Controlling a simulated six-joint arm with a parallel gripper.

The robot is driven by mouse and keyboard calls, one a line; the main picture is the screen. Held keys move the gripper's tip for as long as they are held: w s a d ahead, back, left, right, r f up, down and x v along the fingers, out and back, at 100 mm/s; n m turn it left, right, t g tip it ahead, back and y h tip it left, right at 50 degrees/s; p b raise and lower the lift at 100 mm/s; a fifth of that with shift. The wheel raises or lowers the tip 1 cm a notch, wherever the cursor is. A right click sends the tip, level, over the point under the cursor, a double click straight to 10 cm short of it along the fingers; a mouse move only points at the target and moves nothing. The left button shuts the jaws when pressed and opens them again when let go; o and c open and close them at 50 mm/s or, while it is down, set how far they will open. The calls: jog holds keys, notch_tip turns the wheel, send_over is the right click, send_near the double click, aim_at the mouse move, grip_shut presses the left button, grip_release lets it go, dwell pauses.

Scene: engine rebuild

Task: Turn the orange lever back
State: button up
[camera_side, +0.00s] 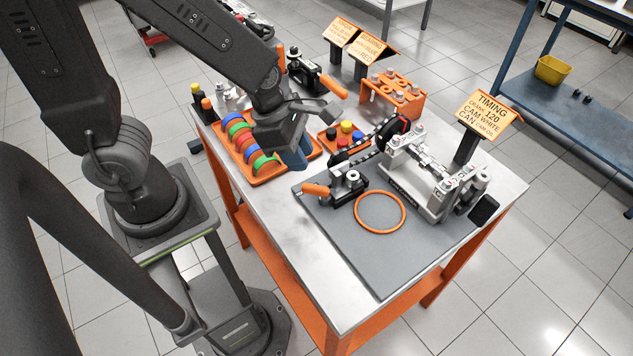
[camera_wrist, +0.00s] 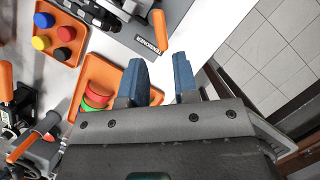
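Several orange levers show, and I cannot tell which one the task means. One orange lever (camera_side: 316,189) lies low on a small black and silver fixture (camera_side: 347,186) on the grey mat; it seems to be the orange lever (camera_wrist: 159,29) ahead of my fingers in the wrist view. Another orange lever (camera_side: 333,87) sits on a black clamp at the back, with an upright orange handle (camera_side: 281,57) beside it. My gripper (camera_wrist: 160,80) is open, with two blue fingertips apart and nothing between them. In the side view my gripper (camera_side: 297,160) is over the ring tray's right end, apart from the levers.
An orange tray (camera_side: 267,177) holds several coloured rings. A button tray (camera_side: 341,136), a silver engine assembly (camera_side: 420,180) with a belt, and an orange ring (camera_side: 380,213) are nearby. Sign stands (camera_side: 487,108) rise behind. The grey mat's front (camera_side: 385,265) is clear.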

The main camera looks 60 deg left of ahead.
aim_at(318, 187)
jog(key=shift+x, duration=4.3)
jog(key=shift+c, duration=0.2)
grip_shut()
